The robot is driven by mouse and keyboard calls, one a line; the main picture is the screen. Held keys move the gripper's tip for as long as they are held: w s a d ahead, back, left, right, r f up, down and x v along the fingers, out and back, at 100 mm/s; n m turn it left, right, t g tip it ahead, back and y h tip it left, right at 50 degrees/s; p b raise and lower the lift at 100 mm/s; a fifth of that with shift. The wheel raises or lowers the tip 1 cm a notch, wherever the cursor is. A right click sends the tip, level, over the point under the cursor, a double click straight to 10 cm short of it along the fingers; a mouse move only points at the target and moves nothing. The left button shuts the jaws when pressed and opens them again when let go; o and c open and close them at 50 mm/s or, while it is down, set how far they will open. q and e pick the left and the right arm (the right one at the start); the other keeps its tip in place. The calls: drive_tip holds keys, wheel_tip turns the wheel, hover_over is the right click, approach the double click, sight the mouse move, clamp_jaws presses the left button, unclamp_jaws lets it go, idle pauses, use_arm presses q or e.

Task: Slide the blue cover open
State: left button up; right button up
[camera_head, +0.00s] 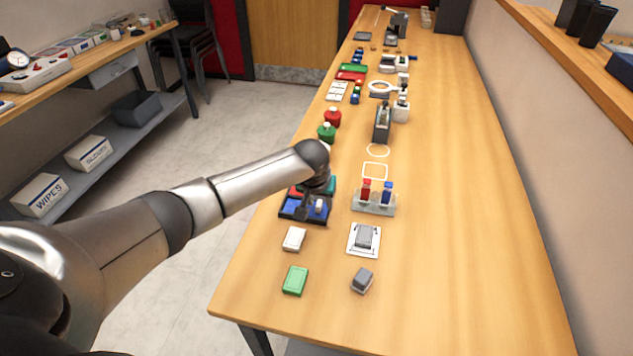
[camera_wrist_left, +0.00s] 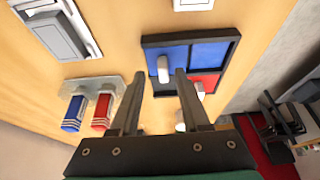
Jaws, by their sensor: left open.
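The blue cover (camera_head: 292,207) is a flat panel at the near side of a dark-framed tray on the table's left edge. In the left wrist view the blue cover (camera_wrist_left: 180,58) fills one corner of the tray, and its white knob (camera_wrist_left: 163,69) stands up from it. My left gripper (camera_wrist_left: 159,74) is open, with one fingertip on each side of the knob in that view. I cannot tell whether the fingers touch it. In the head view my left gripper (camera_head: 309,203) is over the tray and hides part of it. My right gripper is not in view.
A red panel (camera_wrist_left: 207,82) lies beside the blue cover. A grey stand (camera_head: 374,206) with red and blue pieces is to the right. A white block (camera_head: 294,239), a green box (camera_head: 295,280) and a grey block (camera_head: 362,280) lie nearer. The table's right side is clear.

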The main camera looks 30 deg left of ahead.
use_arm(q)
drive_tip(key=p+v, duration=0.2)
drive_tip(key=v, duration=1.1)
drive_tip(key=shift+s+r+p, duration=0.2)
drive_tip(key=shift+p, duration=0.15)
drive_tip(key=shift+d, duration=0.1)
